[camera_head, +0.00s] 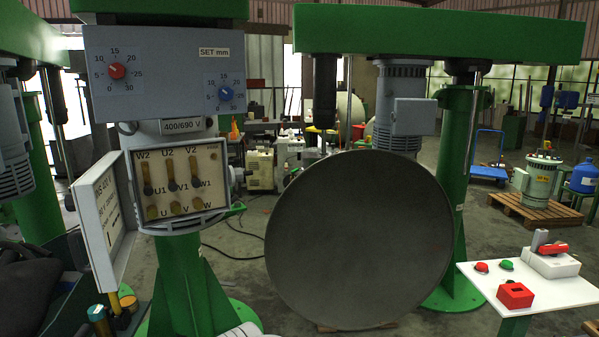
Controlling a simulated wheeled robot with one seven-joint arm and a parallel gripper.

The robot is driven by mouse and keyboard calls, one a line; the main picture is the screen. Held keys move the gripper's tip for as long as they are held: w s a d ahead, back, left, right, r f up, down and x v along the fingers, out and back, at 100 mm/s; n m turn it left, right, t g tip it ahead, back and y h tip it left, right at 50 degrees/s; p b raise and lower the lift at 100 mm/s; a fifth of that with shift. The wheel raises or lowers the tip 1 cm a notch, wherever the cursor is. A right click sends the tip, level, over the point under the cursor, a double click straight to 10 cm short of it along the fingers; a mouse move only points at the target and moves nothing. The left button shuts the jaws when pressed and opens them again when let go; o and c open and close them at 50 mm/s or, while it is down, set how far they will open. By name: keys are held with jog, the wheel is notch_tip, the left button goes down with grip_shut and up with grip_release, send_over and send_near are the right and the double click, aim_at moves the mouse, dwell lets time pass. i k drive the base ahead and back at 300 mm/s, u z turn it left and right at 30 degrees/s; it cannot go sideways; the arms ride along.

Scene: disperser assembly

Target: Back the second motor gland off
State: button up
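The open motor terminal box (180,186) hangs on the green column at left. Its cream board carries posts marked W2, U2, V2, U1, V1, W1, with brass-coloured round parts along the bottom marked U, V, W. Its lid (103,218) is swung out to the left. At the box's right side a grey stub (240,174) and a small greenish part (236,209) stick out; either may be a gland, but I cannot tell which is the second one or how far it is screwed in. My gripper is not in view.
A grey panel (166,73) with red and blue dials is above the box. A large dark round disc (360,240) stands close on the right. A white table (535,286) holds a red block and buttons. Brass-topped cylinders (98,314) are at lower left.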

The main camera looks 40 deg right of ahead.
aim_at(238, 174)
jog(key=z, duration=1.6)
jog(key=i, duration=2)
jog(key=u, duration=5.45)
jog(key=k, duration=1.45)
